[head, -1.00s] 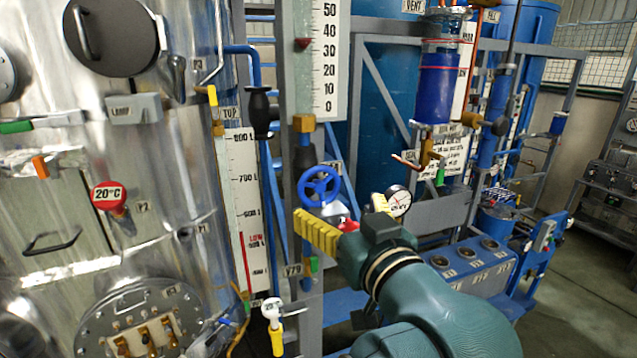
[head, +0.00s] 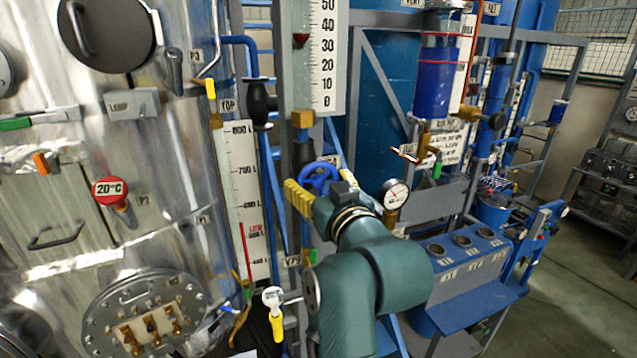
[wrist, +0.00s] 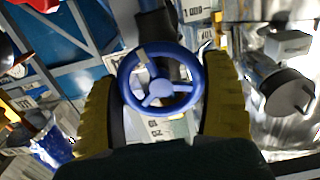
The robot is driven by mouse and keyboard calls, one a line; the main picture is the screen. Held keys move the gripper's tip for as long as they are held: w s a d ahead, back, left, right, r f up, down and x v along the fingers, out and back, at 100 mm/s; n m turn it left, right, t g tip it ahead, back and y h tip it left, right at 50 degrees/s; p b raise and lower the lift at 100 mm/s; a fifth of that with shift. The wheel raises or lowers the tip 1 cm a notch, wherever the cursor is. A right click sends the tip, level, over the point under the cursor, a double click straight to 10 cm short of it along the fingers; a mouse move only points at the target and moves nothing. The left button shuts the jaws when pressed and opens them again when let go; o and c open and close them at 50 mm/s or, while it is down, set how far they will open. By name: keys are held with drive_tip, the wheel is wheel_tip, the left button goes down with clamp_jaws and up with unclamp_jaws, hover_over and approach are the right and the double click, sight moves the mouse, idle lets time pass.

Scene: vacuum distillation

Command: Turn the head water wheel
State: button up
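The head water wheel is taken to be the blue handwheel (head: 319,178), a three-spoke ring on the pipework right of the steel vessel. In the head view my gripper (head: 312,190) is in front of it and hides its lower part. In the wrist view the wheel (wrist: 160,88) lies between the two yellow ridged fingers (wrist: 160,110), which are spread wide on either side of it. The left finger is close to the rim; contact cannot be told. The gripper is open.
A round pressure gauge (head: 394,194) stands just right of my wrist. The steel vessel (head: 160,210) with its level scale (head: 242,190) is on the left. A blue box with round dials (head: 462,262) is at lower right. A yellow-handled valve (head: 274,312) is below.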

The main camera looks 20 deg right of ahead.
drive_tip(key=n, duration=0.4)
drive_tip(key=shift+r+b, duration=0.1)
drive_tip(key=shift+b, duration=0.25)
drive_tip(key=shift+s, duration=0.1)
drive_tip(key=o, duration=1)
drive_tip(key=s, duration=1.2)
drive_tip(key=shift+a, duration=0.2)
